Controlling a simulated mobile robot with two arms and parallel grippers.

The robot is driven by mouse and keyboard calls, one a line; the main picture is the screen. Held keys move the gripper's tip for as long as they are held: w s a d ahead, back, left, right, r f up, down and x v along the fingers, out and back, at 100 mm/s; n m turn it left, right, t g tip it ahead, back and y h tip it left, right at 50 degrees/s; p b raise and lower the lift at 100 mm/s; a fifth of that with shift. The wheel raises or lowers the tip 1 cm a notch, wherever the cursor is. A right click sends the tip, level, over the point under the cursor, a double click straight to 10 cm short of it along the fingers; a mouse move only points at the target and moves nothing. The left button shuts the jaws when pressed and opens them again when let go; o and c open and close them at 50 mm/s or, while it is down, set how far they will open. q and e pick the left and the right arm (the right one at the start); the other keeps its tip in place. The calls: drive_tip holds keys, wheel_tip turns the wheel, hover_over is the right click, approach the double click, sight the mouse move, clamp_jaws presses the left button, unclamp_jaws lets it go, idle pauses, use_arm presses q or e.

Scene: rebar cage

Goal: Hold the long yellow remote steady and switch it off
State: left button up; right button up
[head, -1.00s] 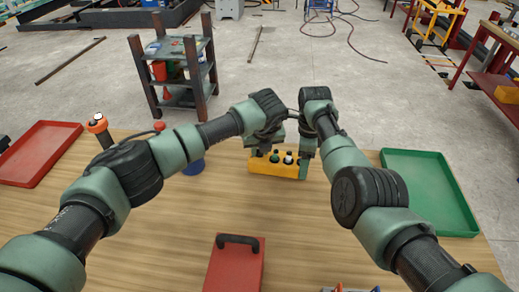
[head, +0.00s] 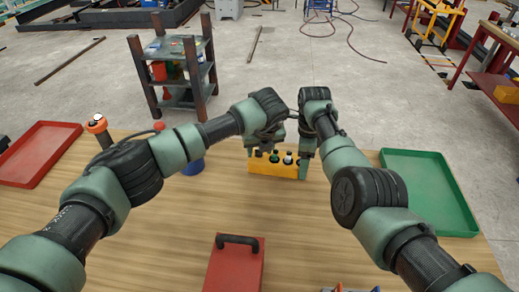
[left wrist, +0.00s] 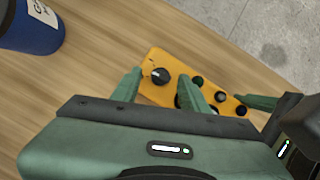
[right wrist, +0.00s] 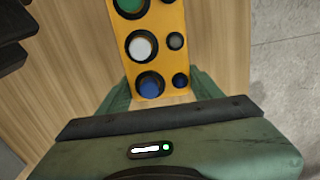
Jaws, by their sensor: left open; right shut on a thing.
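The long yellow remote (head: 272,170) is near the far edge of the wooden table, with several round buttons on its face. My right gripper (right wrist: 160,88) is shut on its right end, beside a blue button (right wrist: 150,86). White (right wrist: 142,45) and green (right wrist: 130,4) buttons show further along. My left gripper (left wrist: 160,84) is open over the other end, its fingers on either side of a black rotary knob (left wrist: 160,76). I cannot tell whether they touch the knob. In the head view, the left gripper (head: 266,146) partly covers the remote's left end.
A blue cup (head: 193,166) stands left of the remote; it also shows in the left wrist view (left wrist: 32,28). A red tray (head: 38,152) and a green tray (head: 430,190) lie at the sides. A red box (head: 234,268) is in front. The middle of the table is clear.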

use_arm(q)
drive_tip(key=v, duration=1.1)
drive_tip(key=shift+s+r, duration=0.2)
drive_tip(key=shift+r, duration=0.1)
drive_tip(key=w+f+m+h, duration=0.1)
drive_tip(key=f+m, duration=0.2)
drive_tip(key=w+a+f+m+h, duration=0.1)
drive_tip(key=w+f+m, duration=0.1)
drive_tip(key=f+m, duration=0.1)
drive_tip(key=w+f+m+h, duration=0.1)
drive_tip(key=f+m, duration=0.2)
drive_tip(key=f, duration=0.2)
drive_tip(key=shift+w+a, duration=0.3)
drive_tip(key=shift+a, duration=0.1)
